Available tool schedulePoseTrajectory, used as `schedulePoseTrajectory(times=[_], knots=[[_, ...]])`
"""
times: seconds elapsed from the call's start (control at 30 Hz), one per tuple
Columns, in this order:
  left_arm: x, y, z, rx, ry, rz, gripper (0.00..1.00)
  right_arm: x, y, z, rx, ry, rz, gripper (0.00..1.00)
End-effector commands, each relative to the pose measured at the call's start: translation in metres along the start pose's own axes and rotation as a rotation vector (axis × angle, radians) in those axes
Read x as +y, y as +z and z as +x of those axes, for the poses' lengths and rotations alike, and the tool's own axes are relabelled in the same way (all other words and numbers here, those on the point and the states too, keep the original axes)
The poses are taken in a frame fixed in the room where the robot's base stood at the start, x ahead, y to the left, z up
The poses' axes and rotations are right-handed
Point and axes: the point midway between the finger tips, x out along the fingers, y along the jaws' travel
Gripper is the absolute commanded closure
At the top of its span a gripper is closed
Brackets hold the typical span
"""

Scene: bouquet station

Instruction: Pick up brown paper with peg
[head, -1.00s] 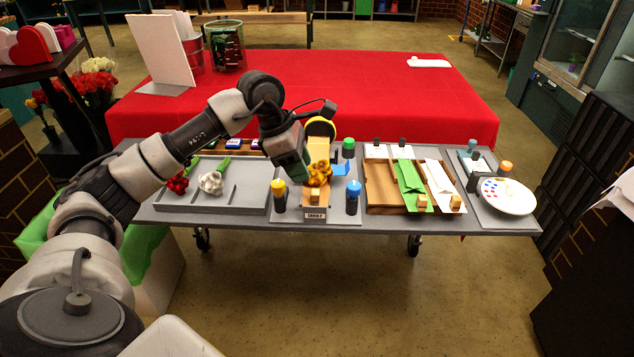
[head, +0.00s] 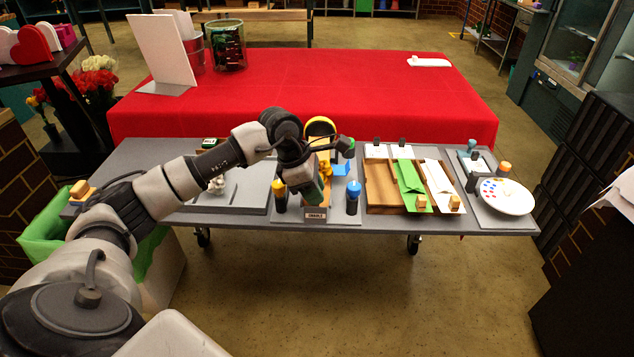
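My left gripper (head: 312,192) points down over the front of the small centre stand with a dark-lettered label (head: 315,214). Its fingertips are small and dark here, so I cannot tell whether they are open or shut. Yellow-orange flowers (head: 326,169) lie on tan material, likely the brown paper (head: 321,146), just beside the gripper. The peg at the stand's front is hidden by the gripper. My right gripper is not in view.
A wooden tray (head: 381,208) to the right holds green paper (head: 411,178) and white paper (head: 440,180), each with a peg. Its left compartment looks bare. Yellow-capped (head: 279,196) and blue-capped (head: 353,197) bottles flank the stand closely. A paint palette (head: 506,197) lies far right.

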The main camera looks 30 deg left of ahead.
Motion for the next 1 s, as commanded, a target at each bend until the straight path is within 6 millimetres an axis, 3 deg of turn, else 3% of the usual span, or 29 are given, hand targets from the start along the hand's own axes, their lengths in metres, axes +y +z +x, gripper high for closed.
schedulePoseTrajectory(times=[0.03, 0.1, 0.57, 1.0], knots=[[0.0, 0.0, 0.0, 0.0, 0.0, 0.0, 0.89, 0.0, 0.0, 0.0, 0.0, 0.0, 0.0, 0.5], [0.0, 0.0, 0.0, 0.0, 0.0, 0.0, 1.0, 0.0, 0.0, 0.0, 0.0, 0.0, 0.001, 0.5], [0.001, 0.002, -0.005, -0.002, 0.002, 0.001, 1.0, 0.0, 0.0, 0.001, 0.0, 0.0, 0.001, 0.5], [-0.003, 0.019, -0.039, -0.001, 0.002, 0.003, 1.0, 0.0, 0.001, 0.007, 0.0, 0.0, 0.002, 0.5]])
